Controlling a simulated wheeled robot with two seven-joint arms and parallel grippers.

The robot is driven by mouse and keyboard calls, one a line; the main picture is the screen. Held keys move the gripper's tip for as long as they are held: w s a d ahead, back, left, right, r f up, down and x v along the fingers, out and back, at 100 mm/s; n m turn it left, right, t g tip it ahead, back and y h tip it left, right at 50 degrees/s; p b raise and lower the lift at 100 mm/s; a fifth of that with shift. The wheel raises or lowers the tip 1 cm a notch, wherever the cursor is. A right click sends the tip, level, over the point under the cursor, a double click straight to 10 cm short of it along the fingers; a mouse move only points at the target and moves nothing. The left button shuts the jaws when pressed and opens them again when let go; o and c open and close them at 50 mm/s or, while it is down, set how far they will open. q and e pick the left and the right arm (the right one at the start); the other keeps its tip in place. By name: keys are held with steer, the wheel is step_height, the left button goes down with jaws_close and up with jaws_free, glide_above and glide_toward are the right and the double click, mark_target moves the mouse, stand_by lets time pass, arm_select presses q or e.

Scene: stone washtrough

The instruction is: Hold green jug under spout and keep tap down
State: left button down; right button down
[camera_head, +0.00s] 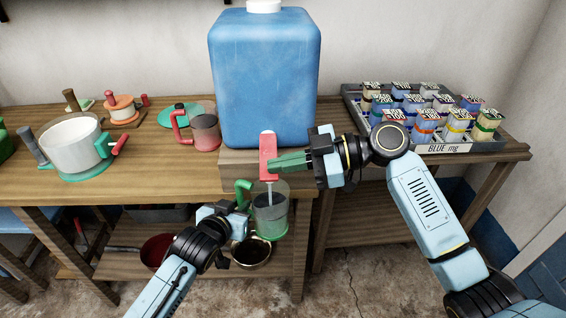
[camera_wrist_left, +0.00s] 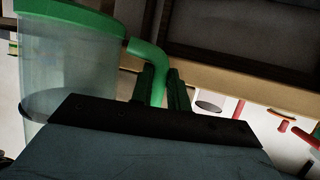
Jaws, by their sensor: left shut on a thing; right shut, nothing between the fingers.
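The green jug (camera_head: 270,218) is clear with a green base and green handle, held in front of the table edge under the red tap (camera_head: 268,157). A pale stream runs from the tap down into it. My left gripper (camera_head: 241,205) is shut on the jug's handle, which also shows between the fingers in the left wrist view (camera_wrist_left: 152,75). My right gripper (camera_head: 290,163) is shut and empty, its green fingertips at the red tap lever. Whether they press on it is hard to tell. The blue tank (camera_head: 264,80) stands on a wooden block behind.
A clear jug with a red handle (camera_head: 205,132) and a white pot (camera_head: 72,148) stand on the table at left. A grey tray (camera_head: 470,146) of several small packets is at right. A metal bowl (camera_head: 251,254) sits below the green jug.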

arm_select(q)
steer(key=shift+r, duration=0.1)
arm_select(e)
steer(key=s+d+r, duration=0.1)
steer(key=d+r, duration=0.5)
steer(key=d, duration=0.3)
steer(key=shift+s+d, duration=0.2)
steer(key=shift+d, duration=0.15)
steer(key=shift+r, duration=0.1)
stand_by(0.5)
arm_select(q)
steer(key=s, duration=1.2)
stand_by(0.5)
stand_by(0.4)
